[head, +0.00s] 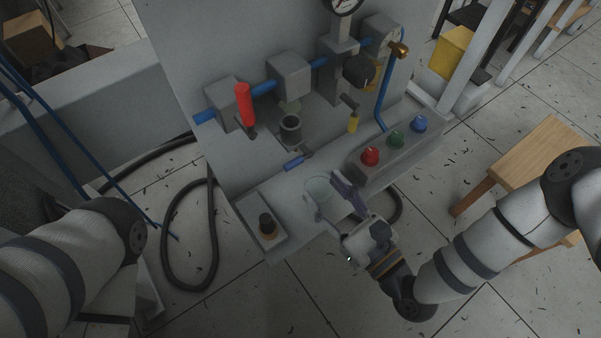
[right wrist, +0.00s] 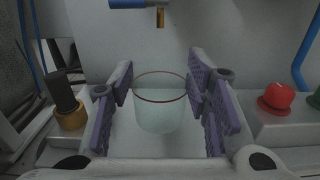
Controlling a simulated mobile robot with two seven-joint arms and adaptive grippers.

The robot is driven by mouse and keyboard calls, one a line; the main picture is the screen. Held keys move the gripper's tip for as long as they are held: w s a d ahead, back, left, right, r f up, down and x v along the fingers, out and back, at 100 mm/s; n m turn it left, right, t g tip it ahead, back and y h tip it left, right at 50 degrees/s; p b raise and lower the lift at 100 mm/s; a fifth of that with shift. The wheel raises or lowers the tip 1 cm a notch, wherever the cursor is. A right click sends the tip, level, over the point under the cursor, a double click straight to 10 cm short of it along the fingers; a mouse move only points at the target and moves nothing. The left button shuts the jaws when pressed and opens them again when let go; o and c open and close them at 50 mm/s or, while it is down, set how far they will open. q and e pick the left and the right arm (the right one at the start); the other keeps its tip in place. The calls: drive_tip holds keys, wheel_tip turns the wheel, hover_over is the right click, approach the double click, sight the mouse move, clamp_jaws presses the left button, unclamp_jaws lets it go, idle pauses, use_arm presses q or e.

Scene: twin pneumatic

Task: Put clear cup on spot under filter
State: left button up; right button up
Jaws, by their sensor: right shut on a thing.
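The clear cup (head: 318,187) is see-through and stands at the front of the grey machine in the head view. In the right wrist view the cup (right wrist: 160,112), with a thin dark red rim, is upright between the purple finger pads. My right gripper (head: 330,199) is shut on it; it also shows in the right wrist view (right wrist: 160,92). Whether the cup touches the surface beneath, I cannot tell. My left gripper is out of view.
Red (head: 370,156), green (head: 396,139) and blue (head: 419,124) buttons sit on a box right of the cup. A black knob (head: 267,224) is at front left. A red handle (head: 244,104) stands up behind.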

sight(311, 186)
drive_tip(key=b+x, duration=0.1)
drive_tip(key=x, duration=0.6)
drive_tip(key=shift+w+a+f+b, duration=0.15)
drive_tip(key=shift+w+a+b, duration=0.15)
drive_tip(key=shift+w+b, duration=0.1)
wheel_tip(311, 186, down, 4)
drive_tip(key=shift+s+r+b, duration=0.1)
drive_tip(key=shift+r+b, duration=0.15)
drive_tip(key=shift+b, duration=0.5)
drive_tip(key=shift+r, duration=0.2)
